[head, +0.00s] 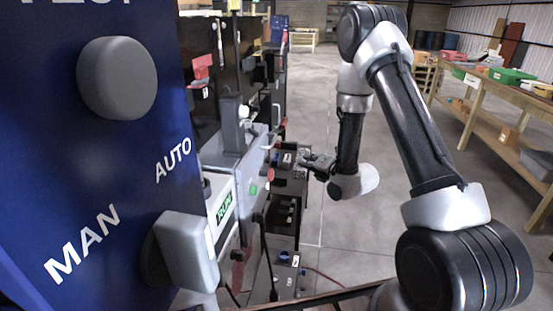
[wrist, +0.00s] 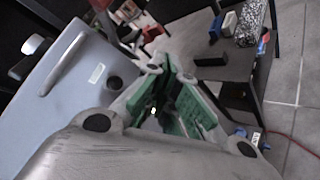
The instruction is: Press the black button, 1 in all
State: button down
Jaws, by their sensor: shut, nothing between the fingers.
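In the wrist view my gripper (wrist: 162,68) is shut and empty, with green inner pads. A small dark round spot (wrist: 115,82) shows there beside a grey-blue cover; I cannot tell whether it is a button.
A grey MAN/AUTO selector (head: 185,250) juts from the blue panel. Beyond it are a green button (head: 253,190) and a red button (head: 270,174) on a grey machine. A dark shelf unit (head: 290,190) stands behind my gripper.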

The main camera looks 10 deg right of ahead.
jog(key=w+a, duration=0.3)
jog(key=a, duration=0.5)
jog(key=shift+w, duration=0.15)
jog(key=shift+w+a, duration=0.1)
jog(key=shift+a, duration=0.15)
dwell(1.5)
jog(key=shift+w+a, duration=0.1)
jog(key=shift+a, duration=0.15)
jog(key=shift+w+a, duration=0.15)
jog(key=shift+a, duration=0.35)
dwell(0.6)
dwell(0.4)
jog(key=shift+s+d, duration=0.35)
jog(key=shift+d, duration=0.5)
jog(key=shift+s+d, duration=0.3)
jog(key=shift+d, duration=0.5)
jog(key=shift+s+d, duration=0.35)
jog(key=shift+d, duration=0.4)
jog(key=shift+s+d, duration=0.3)
jog(key=shift+d, duration=0.5)
